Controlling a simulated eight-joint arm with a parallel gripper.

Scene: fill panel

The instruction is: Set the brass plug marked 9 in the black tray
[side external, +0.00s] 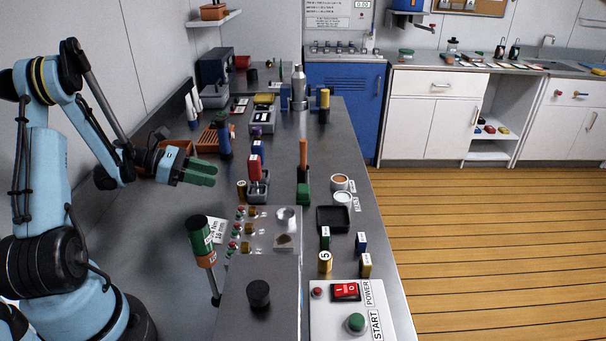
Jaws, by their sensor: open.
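The black tray (333,219) is a small, shallow square tray on the right part of the steel bench, and it looks empty. A brass plug (325,266) with a white label stands in front of it; its mark looks like a 5. Another brass plug (365,270) stands to its right, and another small brass piece (242,194) stands farther left by the grey fixture; their marks are too small to read. I cannot tell which plug bears the 9. My gripper (209,173) has green fingers, is open and empty, and hangs above the bench's left part, apart from the plugs.
Green and blue blocks (361,243) stand between the tray and the plugs. A control panel (352,312) with buttons lies in front. A red-topped tool (255,168) and a wooden-handled tool (303,155) rise behind the tray.

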